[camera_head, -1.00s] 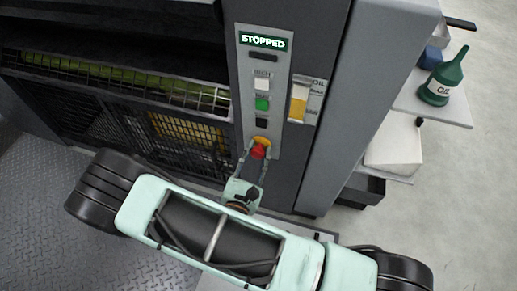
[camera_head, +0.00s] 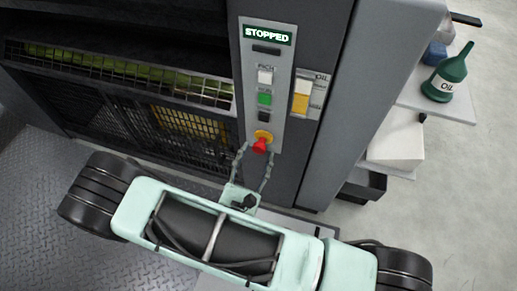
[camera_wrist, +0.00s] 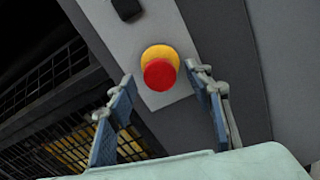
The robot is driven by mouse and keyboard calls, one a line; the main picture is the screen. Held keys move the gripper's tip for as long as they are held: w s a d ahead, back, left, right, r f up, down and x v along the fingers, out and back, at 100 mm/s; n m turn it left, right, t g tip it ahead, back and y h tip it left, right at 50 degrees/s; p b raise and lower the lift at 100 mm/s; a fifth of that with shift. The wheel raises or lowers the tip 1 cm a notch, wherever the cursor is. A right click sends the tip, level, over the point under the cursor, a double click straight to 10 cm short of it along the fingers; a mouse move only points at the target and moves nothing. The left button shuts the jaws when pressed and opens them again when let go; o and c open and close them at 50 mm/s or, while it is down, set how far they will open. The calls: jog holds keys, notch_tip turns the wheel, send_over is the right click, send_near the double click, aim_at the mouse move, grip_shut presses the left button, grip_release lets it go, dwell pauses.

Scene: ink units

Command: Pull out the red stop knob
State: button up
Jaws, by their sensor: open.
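The red stop knob (camera_head: 260,146) sits on a yellow collar (camera_head: 264,135) at the lower end of the grey control panel (camera_head: 284,70). In the wrist view the red knob (camera_wrist: 160,74) shows just beyond my fingertips, in the gap between them. My gripper (camera_head: 255,152) is open, with one finger to each side of the knob and slightly short of it. It also shows in the wrist view (camera_wrist: 160,80), where both blue finger pads stand apart from the knob and nothing is held. The panel display (camera_head: 268,34) reads STOPPED.
Above the knob are a black button (camera_head: 264,115), a green button (camera_head: 265,98) and a white button (camera_head: 265,76). An oil gauge (camera_head: 302,97) is to the right. A barred guard (camera_head: 130,88) is left. A side shelf holds a green oil bottle (camera_head: 447,78).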

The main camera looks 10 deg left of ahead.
jog(key=s, duration=0.9)
jog(key=shift+s+a, duration=0.25)
jog(key=shift+a, duration=0.15)
